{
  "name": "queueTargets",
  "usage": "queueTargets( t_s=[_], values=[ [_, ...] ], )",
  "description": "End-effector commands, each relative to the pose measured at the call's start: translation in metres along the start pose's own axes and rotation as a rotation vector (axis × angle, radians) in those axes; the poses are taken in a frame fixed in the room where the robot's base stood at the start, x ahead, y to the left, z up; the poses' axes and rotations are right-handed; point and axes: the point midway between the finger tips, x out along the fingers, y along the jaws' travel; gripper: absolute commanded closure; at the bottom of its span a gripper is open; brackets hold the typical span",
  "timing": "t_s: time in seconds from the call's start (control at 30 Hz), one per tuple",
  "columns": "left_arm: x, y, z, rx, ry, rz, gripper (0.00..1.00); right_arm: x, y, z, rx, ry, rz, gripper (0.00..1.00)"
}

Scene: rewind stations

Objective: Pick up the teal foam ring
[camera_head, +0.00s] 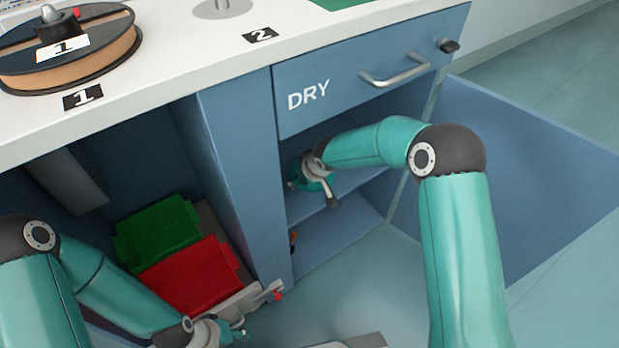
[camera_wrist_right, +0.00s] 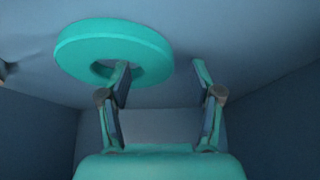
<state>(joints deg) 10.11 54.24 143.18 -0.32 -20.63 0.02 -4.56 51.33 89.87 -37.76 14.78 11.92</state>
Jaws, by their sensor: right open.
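The teal foam ring (camera_wrist_right: 78,52) is flat and round with a central hole. It shows at the upper left of the right wrist view. The right finger is clear of the ring. In the head view my right arm reaches into the open compartment under the DRY drawer, where the ring cannot be made out. My left gripper (camera_head: 237,328) is low, its fingers small and unclear.
Blue compartment walls surround the right gripper. The DRY drawer (camera_head: 352,82) is shut above it, and an open door (camera_head: 520,165) stands to the right. Green (camera_head: 158,232) and red (camera_head: 190,278) bins sit left. A spool (camera_head: 105,58) lies on the white counter.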

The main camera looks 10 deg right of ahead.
Motion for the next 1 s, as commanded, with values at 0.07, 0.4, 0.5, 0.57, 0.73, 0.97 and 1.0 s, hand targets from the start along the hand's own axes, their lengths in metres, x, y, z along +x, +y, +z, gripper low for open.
queueTargets(
  t_s=[0.07, 0.4, 0.5, 0.57, 0.73, 0.97, 1.0],
  values=[
    [0.0031, -0.0011, -0.0001, 0.0, 0.0, 0.0, 0.6, 0.0089, 0.0004, 0.001, 0.002, 0.0, 0.0, 0.36],
    [0.0028, -0.001, -0.0002, 0.0, 0.0, 0.0, 0.6, 0.0106, 0.0012, 0.0003, 0.003, 0.001, 0.0, 0.46],
    [0.0028, -0.001, -0.0001, 0.0, 0.0, 0.0, 0.6, 0.0106, 0.0013, 0.0004, 0.003, 0.001, 0.0, 0.62],
    [0.0028, -0.001, -0.0002, 0.0, 0.0, 0.0, 0.6, 0.0106, 0.0013, 0.0004, 0.003, 0.001, 0.0, 0.72],
    [0.0028, -0.001, -0.0001, 0.0, 0.0, 0.0, 0.6, 0.0105, 0.0013, 0.0005, 0.003, 0.001, 0.0, 0.81],
    [0.0022, -0.0008, -0.0001, 0.0, 0.0, 0.0, 0.6, 0.0097, 0.0014, 0.0001, 0.003, 0.001, 0.0, 0.81],
    [0.0016, -0.0006, -0.0001, 0.0, 0.0, 0.0, 0.6, 0.0088, 0.0014, -0.0004, 0.003, 0.001, 0.0, 0.81]
  ],
)
